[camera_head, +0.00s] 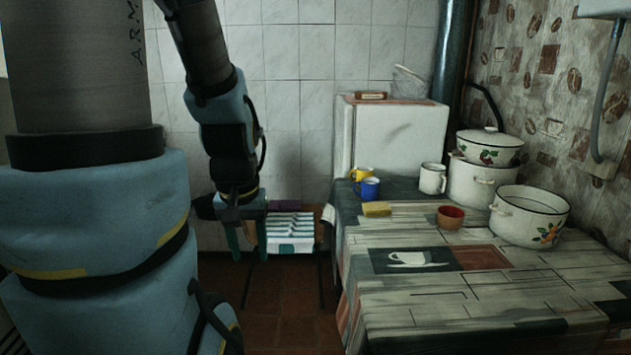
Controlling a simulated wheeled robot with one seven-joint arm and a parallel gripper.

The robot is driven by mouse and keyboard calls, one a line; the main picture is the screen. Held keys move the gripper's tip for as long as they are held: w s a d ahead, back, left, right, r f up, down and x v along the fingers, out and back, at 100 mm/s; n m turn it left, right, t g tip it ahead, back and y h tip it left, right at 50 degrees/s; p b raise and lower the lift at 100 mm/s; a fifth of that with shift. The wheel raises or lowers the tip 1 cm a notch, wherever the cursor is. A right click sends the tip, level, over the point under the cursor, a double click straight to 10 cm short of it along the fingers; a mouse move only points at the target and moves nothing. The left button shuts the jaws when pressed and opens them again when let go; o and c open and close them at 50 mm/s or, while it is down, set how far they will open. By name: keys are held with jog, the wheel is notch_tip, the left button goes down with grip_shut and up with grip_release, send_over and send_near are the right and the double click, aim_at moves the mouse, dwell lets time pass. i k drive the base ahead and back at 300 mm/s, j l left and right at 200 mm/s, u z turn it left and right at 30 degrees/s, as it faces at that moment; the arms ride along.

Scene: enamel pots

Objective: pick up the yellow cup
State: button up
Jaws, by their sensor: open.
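The yellow cup (362,173) stands at the back left of the table (440,295), close to the white cabinet. A blue cup (367,190) stands just in front of it and hides its lower part. My gripper (249,250) hangs to the left of the table, pointing down, with its fingers apart and nothing seen between them. It is well apart from the yellow cup, to the cup's left.
A yellow sponge (377,209), a white mug (432,179) and a reddish bowl (450,217) stand near the cups. White enamel pots (530,214) fill the right side. A white cabinet (395,140) rises behind. The table's front is clear.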

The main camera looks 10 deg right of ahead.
aim_at(362, 172)
jog(key=i+u, duration=0.1)
jog(key=i, duration=0.45)
jog(key=i+l+u, duration=0.15)
jog(key=i, duration=0.35)
jog(key=i+l+u, duration=0.1)
jog(key=i, duration=0.45)
jog(key=u, duration=0.2)
jog(key=i+l, duration=0.05)
